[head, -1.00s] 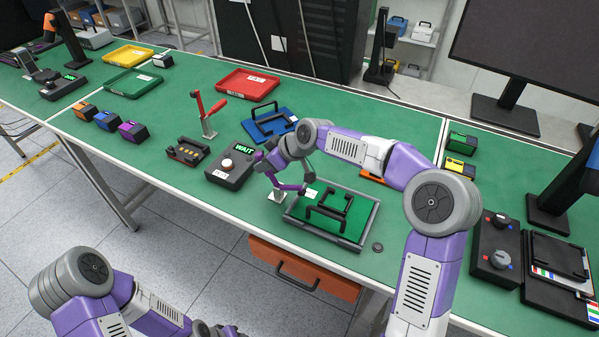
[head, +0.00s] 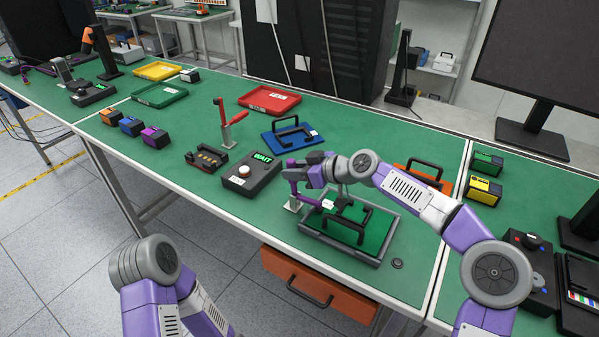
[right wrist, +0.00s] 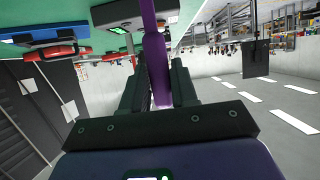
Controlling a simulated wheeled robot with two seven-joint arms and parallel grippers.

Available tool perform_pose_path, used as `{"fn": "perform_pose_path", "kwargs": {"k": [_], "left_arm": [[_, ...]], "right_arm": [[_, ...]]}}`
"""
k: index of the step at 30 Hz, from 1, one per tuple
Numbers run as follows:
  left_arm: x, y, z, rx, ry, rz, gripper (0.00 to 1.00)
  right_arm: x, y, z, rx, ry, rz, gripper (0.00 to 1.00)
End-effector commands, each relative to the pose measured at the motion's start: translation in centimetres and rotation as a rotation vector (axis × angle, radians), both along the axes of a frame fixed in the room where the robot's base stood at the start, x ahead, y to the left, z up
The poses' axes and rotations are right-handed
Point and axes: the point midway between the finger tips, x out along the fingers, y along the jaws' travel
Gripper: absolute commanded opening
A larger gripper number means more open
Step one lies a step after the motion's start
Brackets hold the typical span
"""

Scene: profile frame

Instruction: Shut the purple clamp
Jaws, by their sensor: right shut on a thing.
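The purple clamp (head: 293,184) stands on a small pale base at the left end of the framed green plate (head: 378,229). Its purple lever rises roughly upright, and a lower purple bar reaches right, over the plate's left edge. My right gripper (head: 309,175) comes from the right and is shut on the clamp's lever. In the right wrist view the purple lever (right wrist: 156,58) runs between the two dark fingers. The gripper hides part of the clamp. My left arm shows at the bottom left, but its gripper is out of frame.
A black box (head: 251,178) reading WAIT with a white button stands left of the clamp. A red clamp (head: 228,124) stands farther back. A blue tray with a black handle (head: 290,139) lies behind. A black handle (head: 345,224) rises from the plate.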

Motion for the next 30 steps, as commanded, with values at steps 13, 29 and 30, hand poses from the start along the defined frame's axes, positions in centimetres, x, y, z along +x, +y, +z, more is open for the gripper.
{"fn": "perform_pose_path", "kwargs": {"k": [13, 29, 30], "left_arm": [[0.0, 0.0, 0.0, 0.000, 0.000, 0.000, 0.45], [0.0, 0.0, 0.6, 0.000, 0.000, 0.000, 0.45], [0.0, 0.0, 0.7, 0.000, 0.000, 0.000, 0.45]], "right_arm": [[0.0, 0.0, 0.0, 0.000, 0.001, 0.000, 0.49], [-2.0, -3.8, 2.0, 0.000, 0.001, -0.005, 0.49], [-2.3, -4.3, 2.3, -0.001, 0.001, -0.004, 0.49]]}}
